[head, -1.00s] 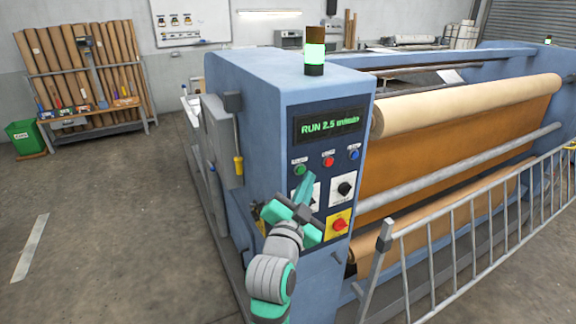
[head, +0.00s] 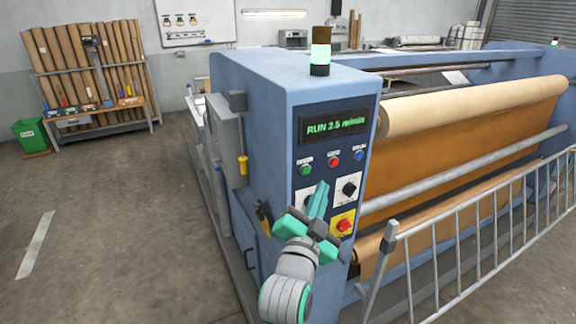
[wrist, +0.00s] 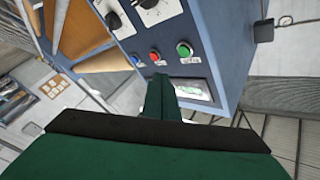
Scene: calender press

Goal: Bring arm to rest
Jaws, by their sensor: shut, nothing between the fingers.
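My arm reaches up from the bottom of the head view. My gripper (head: 319,196) is shut and empty, in front of the blue machine's control panel. It overlaps the lower left of the panel in the picture; I cannot tell the gap to it. The wrist view shows my shut green fingers (wrist: 158,95) pointing towards the panel, seen at a tilt. The panel has a display (head: 334,124) with green "RUN 2.5" text, a green button (head: 305,170), a red button (head: 334,162), a blue button (head: 360,155), a black knob (head: 349,189) and a red knob on yellow (head: 344,225).
The signal lamp (head: 320,55) on the machine glows green. A metal guard rail (head: 470,235) stands at the right before the paper rolls (head: 470,105). A green bin (head: 30,135) and a rack of brown rolls (head: 90,60) stand back left. The left floor is clear.

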